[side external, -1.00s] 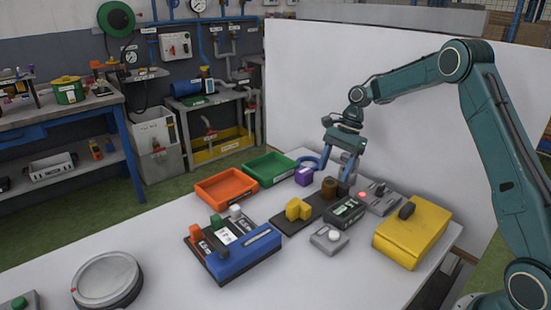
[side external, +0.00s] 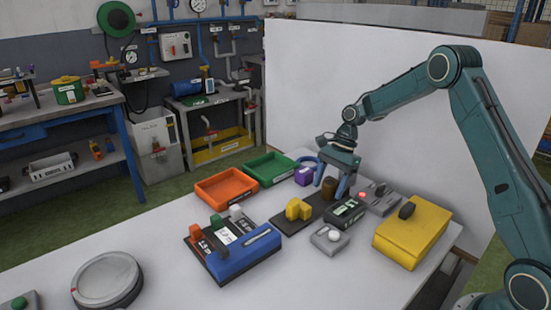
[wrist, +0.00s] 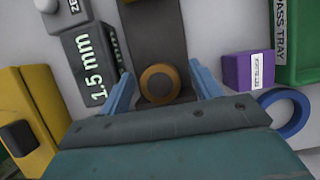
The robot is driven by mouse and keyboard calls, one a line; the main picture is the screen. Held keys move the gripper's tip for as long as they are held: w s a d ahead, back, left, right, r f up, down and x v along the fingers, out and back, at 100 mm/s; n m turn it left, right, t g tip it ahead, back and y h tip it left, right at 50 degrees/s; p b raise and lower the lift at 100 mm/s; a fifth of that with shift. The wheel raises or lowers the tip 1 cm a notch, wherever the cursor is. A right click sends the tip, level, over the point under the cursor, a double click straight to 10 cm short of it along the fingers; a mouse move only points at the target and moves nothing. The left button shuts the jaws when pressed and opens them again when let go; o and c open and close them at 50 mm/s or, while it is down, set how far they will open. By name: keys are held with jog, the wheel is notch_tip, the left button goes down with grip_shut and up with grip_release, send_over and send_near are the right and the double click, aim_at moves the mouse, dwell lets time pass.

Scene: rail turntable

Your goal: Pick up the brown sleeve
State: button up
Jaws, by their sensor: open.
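The brown sleeve (wrist: 160,84) is a short ring with an open bore, standing upright on a dark strip (wrist: 155,30) in the wrist view. In the side external view the sleeve (side external: 328,188) is partly hidden by my gripper (side external: 332,183). My gripper's two blue fingers (wrist: 163,88) are open, one on each side of the sleeve, with a gap on both sides in the wrist view. Nothing is held. I cannot tell exactly how far down the sleeve the fingertips reach.
A black gauge box (wrist: 93,65) marked 1.5 mm stands close left of the fingers. A purple block (wrist: 249,70) and a blue ring (wrist: 285,112) lie to the right. A yellow block (side external: 298,209) shares the strip. Green (side external: 270,168) and orange (side external: 226,186) trays stand behind.

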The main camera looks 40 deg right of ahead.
aim_at(330, 182)
jog(key=c, duration=1.4)
jog(key=shift+o, duration=0.2)
jog(key=shift+r, duration=0.15)
jog(key=shift+r, duration=4.9)
